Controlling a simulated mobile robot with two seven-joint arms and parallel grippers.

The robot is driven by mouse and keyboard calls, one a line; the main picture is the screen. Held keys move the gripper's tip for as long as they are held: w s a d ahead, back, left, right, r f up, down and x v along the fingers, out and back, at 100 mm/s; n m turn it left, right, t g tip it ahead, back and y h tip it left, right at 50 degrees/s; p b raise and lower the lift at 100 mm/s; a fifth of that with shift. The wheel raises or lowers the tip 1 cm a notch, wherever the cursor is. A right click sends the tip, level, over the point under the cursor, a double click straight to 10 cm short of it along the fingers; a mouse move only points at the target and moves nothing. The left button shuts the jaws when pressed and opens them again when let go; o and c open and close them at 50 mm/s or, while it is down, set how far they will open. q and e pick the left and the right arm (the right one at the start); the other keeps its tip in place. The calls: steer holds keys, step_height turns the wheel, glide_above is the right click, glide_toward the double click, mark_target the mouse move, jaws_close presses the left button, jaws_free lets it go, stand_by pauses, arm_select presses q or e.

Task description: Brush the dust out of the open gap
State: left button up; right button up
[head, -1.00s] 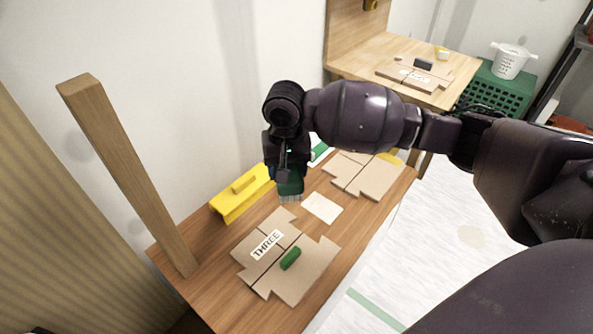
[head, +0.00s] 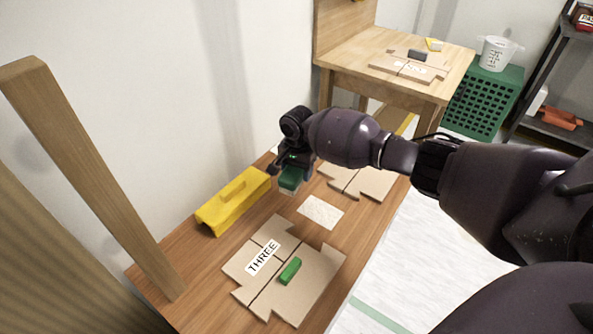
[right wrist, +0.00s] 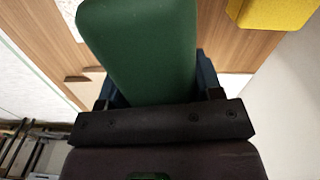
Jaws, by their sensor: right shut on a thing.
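My right gripper (head: 289,166) is shut on a green brush (head: 290,181) with pale bristles at its lower end. The brush is tilted and held over the back part of the wooden table, near the yellow toolbox-like block. In the right wrist view its green body (right wrist: 145,50) fills the jaws. Tan boards labelled THREE (head: 315,262) lie at the front with a narrow dark gap between them and a small green handle (head: 290,271) on top. More tan boards (head: 372,185) lie behind, partly hidden by my arm. Dust in a gap is too small to tell. My left gripper is out of view.
A pale square sheet (head: 320,212) lies between the board sets. The yellow block (head: 233,201) stands along the wall, and a wooden post (head: 85,170) rises at left. A second table (head: 345,72) and a green crate (head: 485,103) are behind.

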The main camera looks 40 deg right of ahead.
steer(key=shift+r+p, duration=0.2)
steer(key=shift+p, duration=0.15)
step_height(320, 180, down, 4)
steer(key=shift+f+b, duration=0.1)
steer(key=shift+b, duration=0.35)
steer(key=shift+s+a+f, duration=0.1)
steer(key=shift+f, duration=0.6)
steer(key=shift+f+b, duration=0.3)
steer(key=shift+f, duration=0.2)
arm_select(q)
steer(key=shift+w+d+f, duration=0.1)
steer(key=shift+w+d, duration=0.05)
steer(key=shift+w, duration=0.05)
arm_select(e)
steer(key=shift+f, duration=0.2)
